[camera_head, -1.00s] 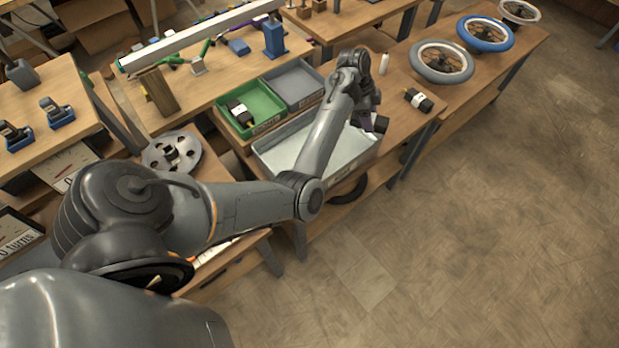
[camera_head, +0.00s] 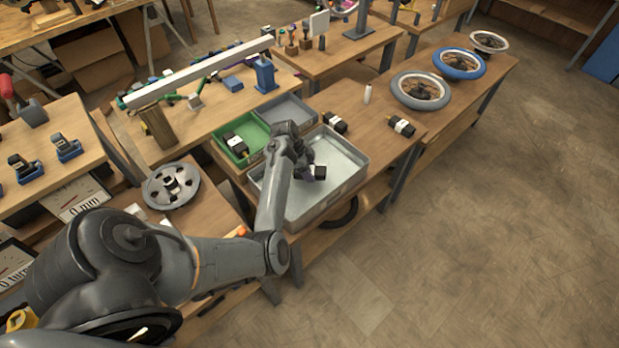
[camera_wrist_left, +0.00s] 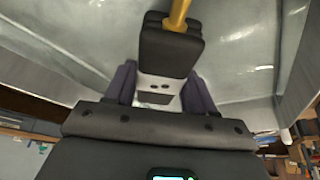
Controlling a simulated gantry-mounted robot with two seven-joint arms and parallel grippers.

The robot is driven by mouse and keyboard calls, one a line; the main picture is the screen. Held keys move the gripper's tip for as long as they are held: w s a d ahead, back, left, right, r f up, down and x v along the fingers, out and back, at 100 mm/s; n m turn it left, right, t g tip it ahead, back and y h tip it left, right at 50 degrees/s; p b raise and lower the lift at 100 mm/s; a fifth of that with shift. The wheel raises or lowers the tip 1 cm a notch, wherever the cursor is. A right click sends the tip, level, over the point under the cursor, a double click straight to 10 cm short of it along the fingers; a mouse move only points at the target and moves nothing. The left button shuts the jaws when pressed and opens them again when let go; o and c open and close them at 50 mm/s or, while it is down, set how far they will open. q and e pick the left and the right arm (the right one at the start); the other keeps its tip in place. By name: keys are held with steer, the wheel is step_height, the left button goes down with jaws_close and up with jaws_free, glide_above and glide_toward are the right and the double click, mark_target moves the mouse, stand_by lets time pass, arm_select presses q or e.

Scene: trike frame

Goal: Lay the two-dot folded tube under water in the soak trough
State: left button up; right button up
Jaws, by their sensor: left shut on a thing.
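A black folded tube (camera_wrist_left: 171,48) with a brass valve stem is clamped between the fingers of my left gripper (camera_wrist_left: 160,88); two dark dots show on its pale band. In the head view the left gripper (camera_head: 308,171) holds this tube (camera_head: 319,172) over the inside of the grey soak trough (camera_head: 334,204). The trough's pale, shiny inside shows around the tube in the wrist view. I cannot tell whether the tube touches the water. My right gripper is not in view.
Other folded tubes lie in the green bin (camera_head: 251,128), on the bench behind the trough (camera_head: 335,123) and to its right (camera_head: 401,126). A grey bin (camera_head: 287,110) adjoins the green one.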

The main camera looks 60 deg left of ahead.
arm_select(q)
steer(key=shift+f+b, duration=0.4)
steer(key=shift+f, duration=1.45)
steer(key=o, duration=1.1)
steer(key=shift+f, duration=0.15)
steer(key=shift+o, duration=0.2)
